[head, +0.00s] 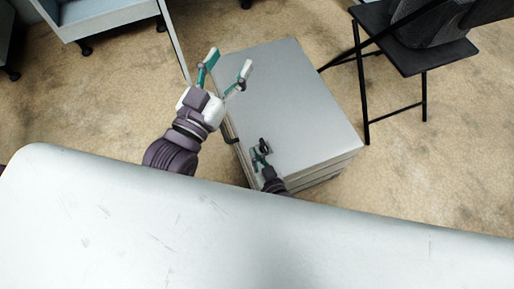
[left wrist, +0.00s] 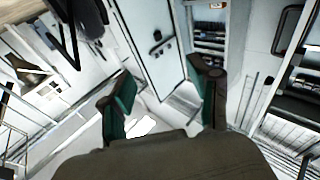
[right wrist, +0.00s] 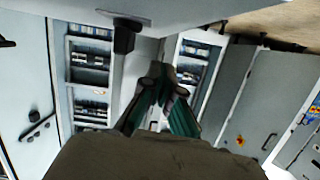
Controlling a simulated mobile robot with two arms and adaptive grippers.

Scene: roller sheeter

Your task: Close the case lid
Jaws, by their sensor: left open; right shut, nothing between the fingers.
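The grey case (head: 335,170) stands low at the centre of the head view. Its flat grey lid (head: 290,90) lies over the body, with layered edges at the lower right; I cannot tell whether it is fully shut. A dark fitting (head: 232,140) sits on its left edge. My left gripper (head: 230,62) is open and empty, over the lid's upper left side; its spread fingers also show in the left wrist view (left wrist: 165,82). My right gripper (head: 262,154) is shut and empty at the lid's lower left part; its fingertips meet in the right wrist view (right wrist: 163,76). Contact is unclear.
A black folding chair (head: 412,50) stands close to the right of the case. A wheeled light cart (head: 105,15) is at the upper left. A broad pale surface (head: 250,240) fills the foreground. Shelves (right wrist: 90,75) and cabinets (right wrist: 260,110) show in the right wrist view. Brown floor is open around the case.

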